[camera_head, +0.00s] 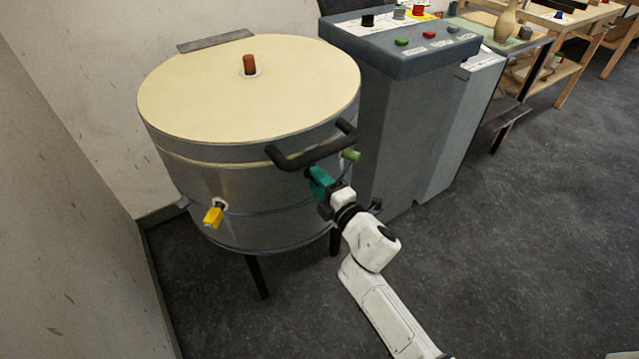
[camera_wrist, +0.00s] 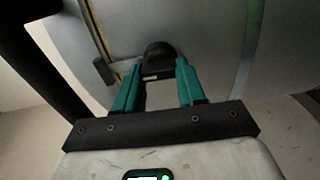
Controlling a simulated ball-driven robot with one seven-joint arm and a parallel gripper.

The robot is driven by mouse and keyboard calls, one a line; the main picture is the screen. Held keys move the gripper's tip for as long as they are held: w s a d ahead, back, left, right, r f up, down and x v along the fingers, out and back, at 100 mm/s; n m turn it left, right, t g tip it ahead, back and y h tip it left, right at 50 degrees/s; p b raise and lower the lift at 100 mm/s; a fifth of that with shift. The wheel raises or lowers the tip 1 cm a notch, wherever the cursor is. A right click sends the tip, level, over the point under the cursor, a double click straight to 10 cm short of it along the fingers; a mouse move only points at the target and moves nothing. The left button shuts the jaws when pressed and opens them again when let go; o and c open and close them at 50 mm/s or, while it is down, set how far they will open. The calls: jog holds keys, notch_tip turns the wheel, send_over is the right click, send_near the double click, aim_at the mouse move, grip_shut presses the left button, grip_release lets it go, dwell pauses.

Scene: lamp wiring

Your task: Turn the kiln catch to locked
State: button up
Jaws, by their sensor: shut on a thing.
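The kiln (camera_head: 240,190) is a grey drum with a cream lid (camera_head: 200,85), which is down. My gripper (camera_head: 317,178), with teal fingers, is at the kiln's front right wall, below the black lid handle (camera_head: 310,155). In the wrist view, the fingers (camera_wrist: 158,72) are on both sides of a black rounded knob, which I take to be the kiln catch (camera_wrist: 159,55), and are shut on it. The catch is hidden behind my gripper in the head view. A small dark block (camera_wrist: 103,71) sits left of the fingers near the lid seam. I cannot tell the catch's setting.
A yellow-handled part (camera_head: 213,216) sticks out of the kiln's front left. An olive-green knob (camera_head: 351,155) is just right of my gripper. A grey control cabinet (camera_head: 385,125) stands close on the right. A wall (camera_head: 60,180) bounds the left. Floor (camera_head: 500,260) is clear at the right.

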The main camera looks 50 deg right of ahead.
jog(key=shift+f+n, duration=0.1)
jog(key=shift+n, duration=0.3)
jog(key=o, duration=1.1)
jog(key=shift+c, duration=0.2)
jog(key=b+v, duration=0.2)
jog(key=v, duration=0.8)
jog(key=shift+s, duration=0.35)
jog(key=shift+a, duration=0.1)
